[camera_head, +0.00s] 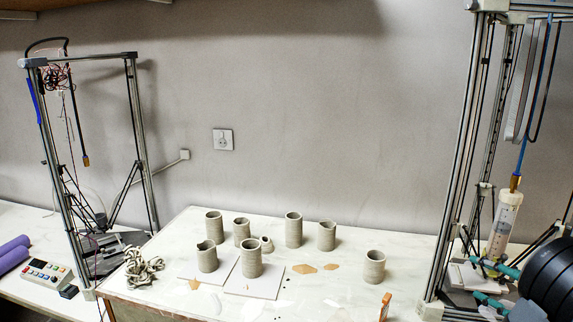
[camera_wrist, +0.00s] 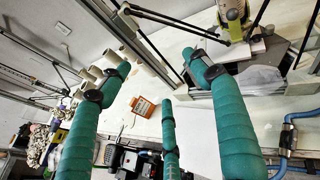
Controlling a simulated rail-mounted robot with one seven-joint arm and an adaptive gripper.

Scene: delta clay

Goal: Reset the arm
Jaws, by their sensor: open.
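My gripper (camera_wrist: 160,82) shows in the wrist view as teal-wrapped fingers, spread apart with nothing between them. In the head view the gripper (camera_head: 479,280) is at the lower right, its teal fingers pointing left in front of the right-hand frame. It is clear of the clay cylinders. One ribbed grey cylinder (camera_head: 375,267) is the nearest to it, to its left. Part of my arm is cut off by the right edge of the head view.
Several clay cylinders (camera_head: 293,230) stand on the white table (camera_head: 335,295), two on pale boards (camera_head: 262,284). Tall metal frames stand left (camera_head: 138,130) and right (camera_head: 462,150); the right one holds a clear tube (camera_head: 505,225). An orange object (camera_head: 385,305) is at the front edge; it also shows in the wrist view (camera_wrist: 143,106).

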